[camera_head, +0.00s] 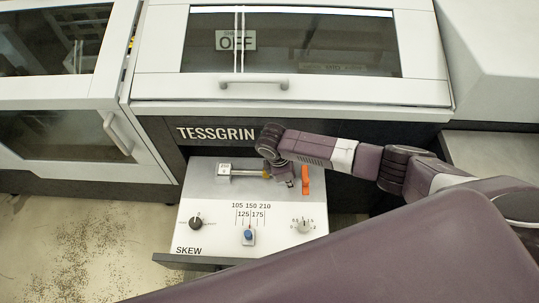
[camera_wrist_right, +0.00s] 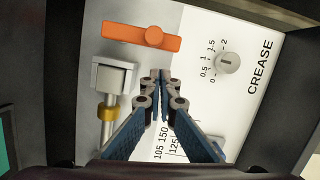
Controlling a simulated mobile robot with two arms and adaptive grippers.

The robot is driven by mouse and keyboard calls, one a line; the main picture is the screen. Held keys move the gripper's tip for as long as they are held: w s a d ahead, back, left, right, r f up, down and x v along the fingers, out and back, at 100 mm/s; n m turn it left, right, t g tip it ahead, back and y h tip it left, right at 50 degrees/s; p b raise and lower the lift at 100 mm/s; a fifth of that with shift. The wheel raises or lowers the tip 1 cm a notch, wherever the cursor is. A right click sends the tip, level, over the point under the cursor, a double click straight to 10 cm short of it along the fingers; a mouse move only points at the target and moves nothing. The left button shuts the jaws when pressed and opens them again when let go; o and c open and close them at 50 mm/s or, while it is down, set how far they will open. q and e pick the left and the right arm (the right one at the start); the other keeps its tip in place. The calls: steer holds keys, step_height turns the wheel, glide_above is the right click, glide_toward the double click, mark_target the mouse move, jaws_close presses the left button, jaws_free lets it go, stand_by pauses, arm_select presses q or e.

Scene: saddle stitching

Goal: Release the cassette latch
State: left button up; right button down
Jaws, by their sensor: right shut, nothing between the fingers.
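The orange lever (camera_head: 305,180), which looks like the cassette latch, stands at the right end of the drawer-like panel in the head view. It lies across the top of the right wrist view (camera_wrist_right: 140,33), with a round pivot. My right gripper (camera_head: 288,181) is just left of the lever and above the panel. In the wrist view its fingertips (camera_wrist_right: 160,75) are together and empty, apart from the lever. A grey block (camera_wrist_right: 113,75) on a metal rod with a brass collar (camera_wrist_right: 107,112) sits beside the fingertips. My left gripper is not in view.
The light panel (camera_head: 200,262) carries a black knob (camera_head: 196,223), a blue slider (camera_head: 248,234) on a numbered scale, and a white CREASE dial (camera_head: 304,226). The dark TESSGRIN machine front (camera_head: 165,130) rises behind. My arm covers the lower right.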

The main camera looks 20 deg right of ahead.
arm_select(q)
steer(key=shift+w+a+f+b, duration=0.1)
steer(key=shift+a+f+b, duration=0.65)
steer(key=shift+b, duration=0.15)
arm_select(e)
steer(key=s+a+v, duration=0.1)
steer(key=v, duration=1.9)
steer(key=shift+w, duration=0.3)
steer(key=shift+a, duration=0.1)
